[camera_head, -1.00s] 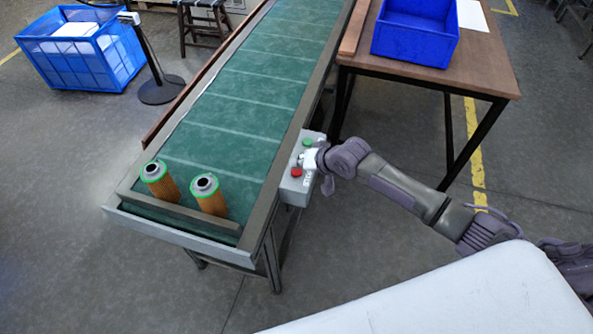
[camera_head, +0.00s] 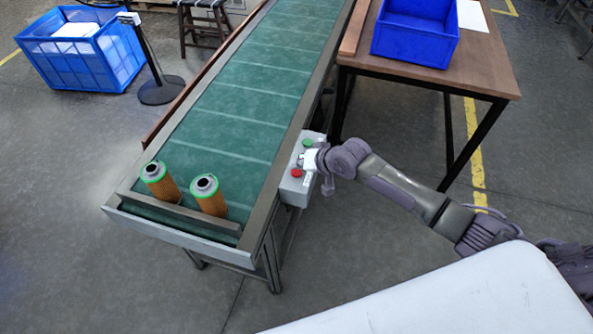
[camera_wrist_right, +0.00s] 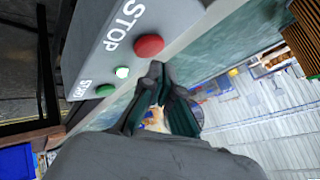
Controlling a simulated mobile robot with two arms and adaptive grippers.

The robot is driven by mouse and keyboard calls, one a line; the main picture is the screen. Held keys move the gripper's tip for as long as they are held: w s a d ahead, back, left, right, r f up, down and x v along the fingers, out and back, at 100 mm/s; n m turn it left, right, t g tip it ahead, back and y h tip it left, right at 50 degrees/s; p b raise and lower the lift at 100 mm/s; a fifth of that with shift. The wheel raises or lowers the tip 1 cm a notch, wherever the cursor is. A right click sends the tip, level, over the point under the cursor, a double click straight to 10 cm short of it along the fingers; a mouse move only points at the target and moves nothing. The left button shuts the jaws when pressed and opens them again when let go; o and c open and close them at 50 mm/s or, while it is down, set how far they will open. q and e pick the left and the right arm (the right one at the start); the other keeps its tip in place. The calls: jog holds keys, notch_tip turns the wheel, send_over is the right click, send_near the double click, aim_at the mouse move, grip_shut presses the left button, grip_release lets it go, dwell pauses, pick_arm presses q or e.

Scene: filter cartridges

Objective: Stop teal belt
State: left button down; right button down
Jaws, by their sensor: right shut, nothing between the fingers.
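The teal belt (camera_head: 232,124) runs away from me, with two orange filter cartridges (camera_head: 161,184) (camera_head: 209,198) standing near its front end bar. A grey control box (camera_head: 289,190) is on the belt's right side. It has a red button (camera_head: 296,173) and a green button (camera_head: 307,142). In the right wrist view the red button (camera_wrist_right: 149,46) sits beside the word STOP. My left gripper is out of view.
A wooden table (camera_head: 487,75) with a blue bin (camera_head: 415,38) stands right of the belt. A blue crate (camera_head: 85,72), a post with a round base (camera_head: 161,92) and a stool (camera_head: 203,28) are at the left.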

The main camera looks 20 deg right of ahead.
aim_at(299, 172)
jog(key=shift+f, duration=0.35)
jog(key=shift+f, duration=0.5)
dwell(0.7)
jog(key=shift+r+p, duration=0.85)
notch_tip(299, 172, up, 5)
jog(key=p, duration=0.5)
jog(key=shift+r, duration=0.1)
dwell(0.6)
